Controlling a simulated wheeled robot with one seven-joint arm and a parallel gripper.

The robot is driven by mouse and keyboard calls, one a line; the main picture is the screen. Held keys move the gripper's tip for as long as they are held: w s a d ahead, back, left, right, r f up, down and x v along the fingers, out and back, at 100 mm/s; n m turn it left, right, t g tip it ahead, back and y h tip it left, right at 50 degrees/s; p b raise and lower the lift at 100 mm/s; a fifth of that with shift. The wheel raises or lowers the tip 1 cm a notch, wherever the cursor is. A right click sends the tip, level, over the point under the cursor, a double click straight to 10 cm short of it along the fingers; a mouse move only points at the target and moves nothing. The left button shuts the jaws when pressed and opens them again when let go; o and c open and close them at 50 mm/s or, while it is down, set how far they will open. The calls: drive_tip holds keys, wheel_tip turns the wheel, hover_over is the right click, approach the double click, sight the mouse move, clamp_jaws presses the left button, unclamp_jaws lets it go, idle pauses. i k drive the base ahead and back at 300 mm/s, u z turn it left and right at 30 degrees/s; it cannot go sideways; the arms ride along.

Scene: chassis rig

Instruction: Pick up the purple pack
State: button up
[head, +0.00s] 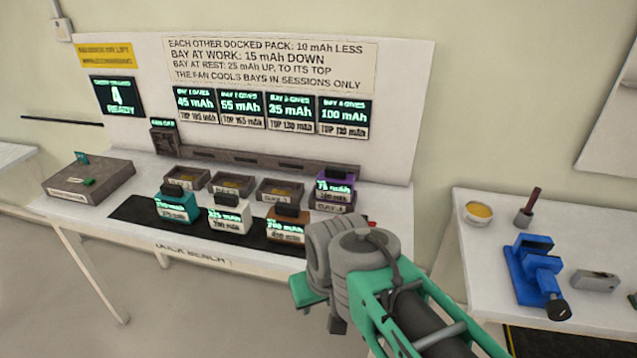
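The purple pack (336,186) sits at the right end of the row of bays, in the fourth bay, with a dark handle on top and a lit green display on its front. My gripper (302,291) is in front of the bench, lower and to the left of my wrist, apart from the purple pack. Its fingers are mostly hidden behind my wrist, so I cannot tell whether it is open or shut. Nothing is visibly held.
On the white bench stand a teal pack (175,206), a white pack (229,217) and an orange-brown pack (287,226) on a dark mat (131,211). Three bays beside the purple pack look empty. A grey box (88,184) is at left. A blue vise (535,268) stands on the right table.

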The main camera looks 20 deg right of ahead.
sight(333, 184)
drive_tip(key=z, duration=0.2)
drive_tip(key=i, duration=0.65)
drive_tip(key=z, duration=0.45)
drive_tip(key=k, duration=0.5)
drive_tip(key=u, duration=2.8)
drive_tip(key=k, duration=0.9)
drive_tip(key=z, duration=1.05)
drive_tip(key=i, duration=0.65)
